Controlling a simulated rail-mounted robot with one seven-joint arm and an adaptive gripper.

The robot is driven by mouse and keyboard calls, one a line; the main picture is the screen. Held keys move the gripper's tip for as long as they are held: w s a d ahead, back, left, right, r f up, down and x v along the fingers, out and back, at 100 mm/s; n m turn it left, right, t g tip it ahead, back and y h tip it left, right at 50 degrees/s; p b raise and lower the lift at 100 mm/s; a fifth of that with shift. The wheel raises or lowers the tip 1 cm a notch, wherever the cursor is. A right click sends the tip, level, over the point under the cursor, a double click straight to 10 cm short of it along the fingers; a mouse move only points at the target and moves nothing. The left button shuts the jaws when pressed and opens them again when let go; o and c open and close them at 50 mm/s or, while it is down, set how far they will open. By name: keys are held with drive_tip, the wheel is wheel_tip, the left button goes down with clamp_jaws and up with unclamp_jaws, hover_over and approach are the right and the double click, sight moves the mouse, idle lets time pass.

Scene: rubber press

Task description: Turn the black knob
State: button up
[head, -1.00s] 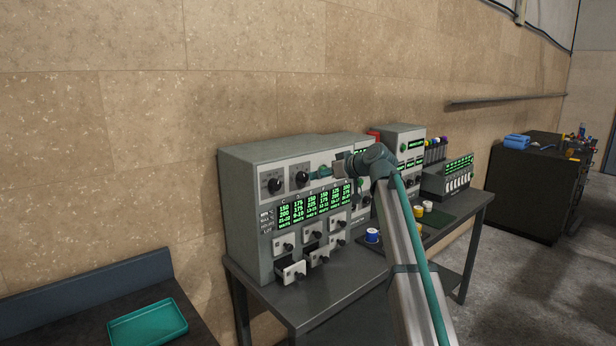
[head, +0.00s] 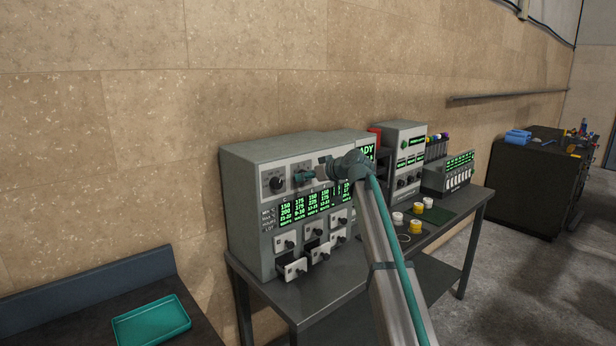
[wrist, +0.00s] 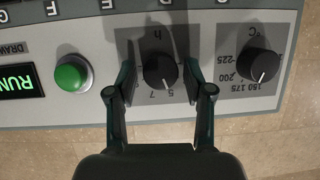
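A black knob (wrist: 160,70) with a white pointer line sits on the grey panel under an "h" mark, with 5 and 7 printed by it. My gripper (wrist: 157,66) is open, one finger on each side of this knob, with a gap on both sides. A second black knob (wrist: 258,66), with a °C scale, is to its right in the wrist view. In the head view this °C knob (head: 276,184) is left of my gripper (head: 303,176), which hides the "h" knob.
A green button (wrist: 73,73) and a green RUN display (wrist: 17,80) lie left of the fingers in the wrist view. Below the knobs are a lit table display (head: 305,206) and several small drawers (head: 296,268), some pulled out. A teal tray (head: 151,322) is at lower left.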

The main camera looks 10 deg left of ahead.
drive_tip(key=c, duration=0.8)
drive_tip(key=shift+o, duration=0.2)
drive_tip(key=shift+w+d+f+m+g+y+b, duration=0.1)
drive_tip(key=shift+m+g+y+b, duration=0.3)
drive_tip(key=shift+m+y+b, duration=1.15)
drive_tip(key=shift+w+d+f+m+g+y+b, duration=0.15)
drive_tip(key=shift+m+g+y+b, duration=0.45)
drive_tip(key=shift+m, duration=1.8)
drive_tip(key=shift+f+m+g+y+b, duration=0.1)
drive_tip(key=shift+m+g+y+b, duration=0.1)
drive_tip(key=shift+m+y+b, duration=1.35)
drive_tip(key=shift+m+h+p, duration=0.3)
drive_tip(key=shift+m+h, duration=0.2)
drive_tip(key=shift+h, duration=0.1)
drive_tip(key=o, duration=1.1)
